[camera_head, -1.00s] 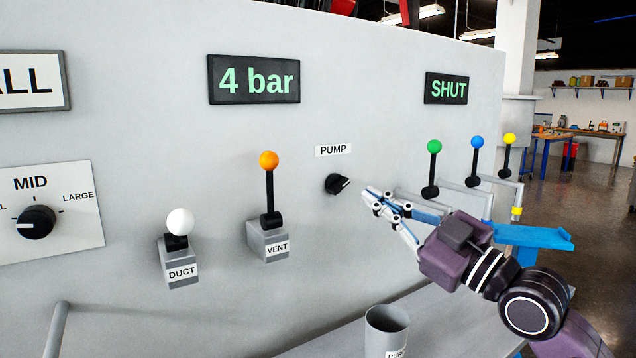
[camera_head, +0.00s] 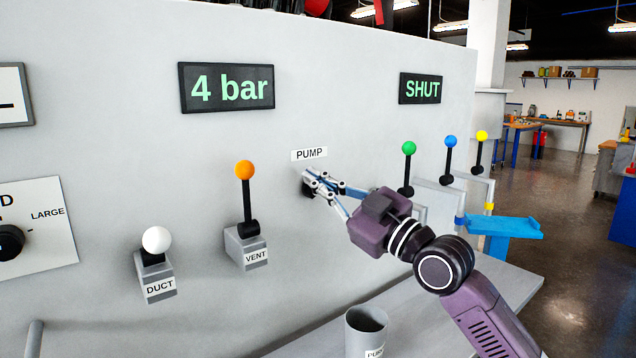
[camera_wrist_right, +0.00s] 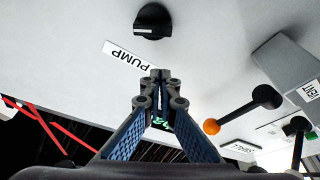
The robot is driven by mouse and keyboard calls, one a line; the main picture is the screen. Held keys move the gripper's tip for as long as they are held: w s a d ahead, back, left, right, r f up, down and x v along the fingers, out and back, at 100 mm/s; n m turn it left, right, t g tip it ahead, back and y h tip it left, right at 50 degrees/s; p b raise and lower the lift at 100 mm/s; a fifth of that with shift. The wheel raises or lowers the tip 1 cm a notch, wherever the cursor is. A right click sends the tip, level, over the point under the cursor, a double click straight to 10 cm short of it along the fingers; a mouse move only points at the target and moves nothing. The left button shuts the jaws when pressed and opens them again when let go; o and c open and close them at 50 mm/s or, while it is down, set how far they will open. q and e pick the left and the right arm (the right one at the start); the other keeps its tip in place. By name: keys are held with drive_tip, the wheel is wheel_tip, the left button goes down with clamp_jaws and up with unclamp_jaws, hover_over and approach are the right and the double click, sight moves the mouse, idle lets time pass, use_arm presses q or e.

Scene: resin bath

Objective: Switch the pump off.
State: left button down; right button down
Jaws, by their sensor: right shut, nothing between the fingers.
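The black pump knob (camera_head: 306,191) sits on the grey panel just below the PUMP label (camera_head: 309,154). In the head view my right gripper covers most of it. In the right wrist view the whole knob (camera_wrist_right: 153,20) shows at the top, with a white mark on it. My right gripper (camera_head: 308,179) is shut and empty, its fingertips in front of the knob in the head view. In the right wrist view the closed fingertips (camera_wrist_right: 160,75) are apart from the knob in the picture; I cannot tell whether they touch anything. My left gripper is out of view.
The orange vent lever (camera_head: 245,171) and white duct lever (camera_head: 156,240) stand left of the knob. Green (camera_head: 409,148), blue (camera_head: 450,141) and yellow (camera_head: 482,136) levers stand to the right. A grey cup (camera_head: 367,318) is below. Displays read 4 bar (camera_head: 227,88) and SHUT (camera_head: 421,88).

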drive_tip(key=shift+x, duration=1.15)
drive_tip(key=shift+w+d+f, duration=0.15)
drive_tip(key=shift+d+f, duration=0.1)
drive_tip(key=shift+f, duration=0.35)
drive_tip(key=shift+w+d+f, duration=0.2)
drive_tip(key=shift+d+f, duration=0.1)
drive_tip(key=shift+f, duration=0.35)
drive_tip(key=shift+w+d+f, duration=0.1)
drive_tip(key=shift+d+f, duration=0.3)
drive_tip(key=shift+d, duration=0.05)
drive_tip(key=shift+f, duration=0.2)
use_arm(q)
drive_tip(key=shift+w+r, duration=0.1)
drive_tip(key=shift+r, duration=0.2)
